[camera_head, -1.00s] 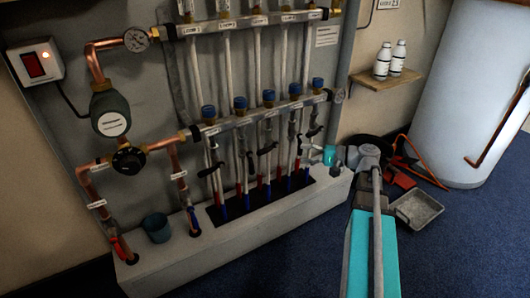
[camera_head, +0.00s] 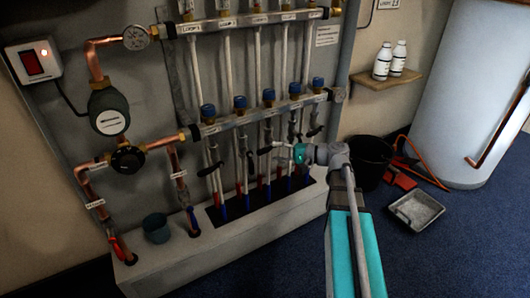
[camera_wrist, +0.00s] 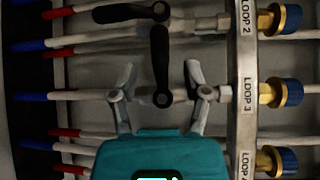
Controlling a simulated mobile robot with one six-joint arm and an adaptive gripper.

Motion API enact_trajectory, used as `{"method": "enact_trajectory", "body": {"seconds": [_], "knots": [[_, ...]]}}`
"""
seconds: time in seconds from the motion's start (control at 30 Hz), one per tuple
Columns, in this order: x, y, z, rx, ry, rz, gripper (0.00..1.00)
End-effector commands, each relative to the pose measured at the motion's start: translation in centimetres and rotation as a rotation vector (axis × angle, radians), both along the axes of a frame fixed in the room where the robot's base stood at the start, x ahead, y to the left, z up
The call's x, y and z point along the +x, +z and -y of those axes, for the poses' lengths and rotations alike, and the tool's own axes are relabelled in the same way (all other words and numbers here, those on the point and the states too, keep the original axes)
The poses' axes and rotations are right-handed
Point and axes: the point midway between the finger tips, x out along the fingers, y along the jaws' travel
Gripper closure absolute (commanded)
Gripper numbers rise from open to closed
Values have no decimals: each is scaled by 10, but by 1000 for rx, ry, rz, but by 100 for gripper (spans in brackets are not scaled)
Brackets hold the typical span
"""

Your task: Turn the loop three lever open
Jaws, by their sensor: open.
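The loop three lever (camera_wrist: 160,55) is black and sits on the pipe beside the LOOP 3 label in the wrist view. It points up the picture from its pivot, across the pipe. In the head view the lever (camera_head: 265,150) is a small dark bar left of my gripper (camera_head: 282,148). In the wrist view my gripper (camera_wrist: 160,70) is open, with one finger on each side of the lever. Gaps show between both fingers and the lever. The loop two lever (camera_wrist: 125,12) lies along its own pipe.
Neighbouring pipes and black levers (camera_head: 210,170) stand close on the manifold (camera_head: 225,124). Blue caps (camera_wrist: 290,92) line its bar. A black bucket (camera_head: 372,155), a grey tray (camera_head: 417,210) and a white tank (camera_head: 470,90) stand to the right. Blue floor is free in front.

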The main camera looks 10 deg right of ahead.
Motion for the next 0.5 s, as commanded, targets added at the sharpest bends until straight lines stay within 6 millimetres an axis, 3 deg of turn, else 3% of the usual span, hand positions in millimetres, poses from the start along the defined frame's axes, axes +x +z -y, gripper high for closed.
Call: {"method": "enact_trajectory", "body": {"seconds": [0.3,0.5], "knots": [[16,-4,-31,0,1,0,39],[20,-5,-40,0,1,0,39]]}}
